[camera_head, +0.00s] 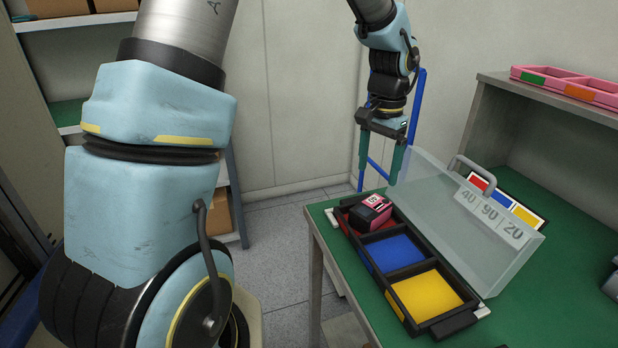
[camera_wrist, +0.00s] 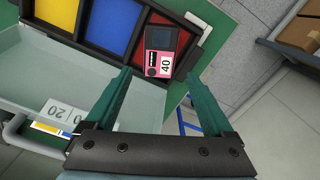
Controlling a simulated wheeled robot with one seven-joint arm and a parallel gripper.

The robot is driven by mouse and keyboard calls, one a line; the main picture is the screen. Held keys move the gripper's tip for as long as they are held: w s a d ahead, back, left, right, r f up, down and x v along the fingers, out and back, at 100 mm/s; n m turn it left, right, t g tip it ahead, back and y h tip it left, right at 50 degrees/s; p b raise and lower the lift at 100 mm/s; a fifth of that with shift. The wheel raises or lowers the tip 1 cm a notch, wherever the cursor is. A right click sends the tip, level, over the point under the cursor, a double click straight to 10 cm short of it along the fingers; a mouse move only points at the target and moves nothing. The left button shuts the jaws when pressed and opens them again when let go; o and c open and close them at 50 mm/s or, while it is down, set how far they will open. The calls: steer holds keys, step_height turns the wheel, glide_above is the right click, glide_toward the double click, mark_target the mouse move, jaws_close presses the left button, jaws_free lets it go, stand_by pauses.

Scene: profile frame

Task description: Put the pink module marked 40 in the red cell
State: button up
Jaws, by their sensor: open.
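The pink and dark module marked 40 (camera_head: 370,212) sits in the red cell (camera_head: 343,222) of a black frame, turned a little askew to the cell walls. It also shows in the wrist view (camera_wrist: 159,45), its label towards my gripper and red floor visible beside it. Whether it lies fully flat is hard to tell. My gripper (camera_head: 378,184) is open and empty, above and behind the red cell. In the wrist view its green fingers (camera_wrist: 159,74) are spread, with the module beyond their tips and apart from them.
The blue cell (camera_head: 395,252) and yellow cell (camera_head: 427,295) are empty. A clear lid (camera_head: 470,220) with a handle stands tilted open along the frame's right side, labelled 40, 90, 20. A colour card (camera_head: 508,200) lies behind it. A pink tray (camera_head: 570,86) rests on the shelf.

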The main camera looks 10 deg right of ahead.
steer(key=s+a+n+t, duration=0.1)
steer(key=s+a+n, duration=0.3)
steer(key=a, duration=2.6)
steer(key=n, duration=0.6)
steer(key=shift+r+t, duration=0.3)
steer(key=shift+r, duration=0.05)
